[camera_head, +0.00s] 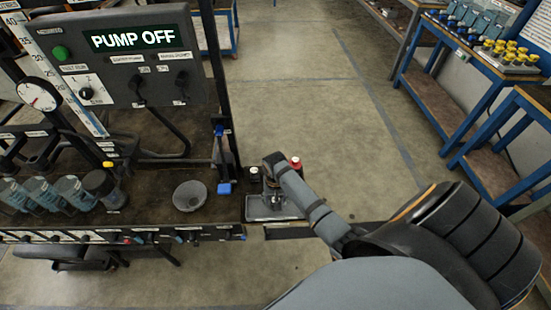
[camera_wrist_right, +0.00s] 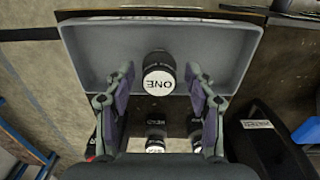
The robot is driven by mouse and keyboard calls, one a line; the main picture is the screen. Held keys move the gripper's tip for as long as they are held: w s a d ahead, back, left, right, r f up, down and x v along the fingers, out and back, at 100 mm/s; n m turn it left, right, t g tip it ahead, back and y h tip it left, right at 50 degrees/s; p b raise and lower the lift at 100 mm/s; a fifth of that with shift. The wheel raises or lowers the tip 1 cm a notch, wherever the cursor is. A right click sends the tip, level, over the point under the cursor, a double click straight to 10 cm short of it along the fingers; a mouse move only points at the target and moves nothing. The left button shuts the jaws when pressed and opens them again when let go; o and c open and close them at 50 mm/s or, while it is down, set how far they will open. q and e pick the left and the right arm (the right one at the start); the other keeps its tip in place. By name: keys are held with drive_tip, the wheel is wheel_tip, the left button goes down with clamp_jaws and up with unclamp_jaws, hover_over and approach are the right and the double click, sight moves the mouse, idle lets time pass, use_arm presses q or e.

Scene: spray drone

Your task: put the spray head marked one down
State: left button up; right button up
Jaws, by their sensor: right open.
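The spray head marked ONE (camera_wrist_right: 158,82) has a white top and a black body. It stands in a shallow grey tray (camera_wrist_right: 95,45), which also shows in the head view (camera_head: 262,212). My right gripper (camera_wrist_right: 160,70) is open, with one finger on each side of the spray head. Small gaps show between it and the fingers. In the head view my right gripper (camera_head: 275,178) is over the tray and mostly hides the spray head. My left gripper is not in view.
Black-and-white topped parts (camera_wrist_right: 155,142) stand just behind the tray, near my gripper. A red-topped part (camera_head: 295,162) is beside them. A grey bowl (camera_head: 190,196) and blue-grey canisters (camera_head: 70,190) stand left. The panel (camera_head: 135,50) reads PUMP OFF.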

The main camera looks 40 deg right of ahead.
wheel_tip(320, 180, up, 12)
drive_tip(key=shift+r+p, duration=0.15)
drive_tip(key=shift+p, duration=0.25)
idle(0.4)
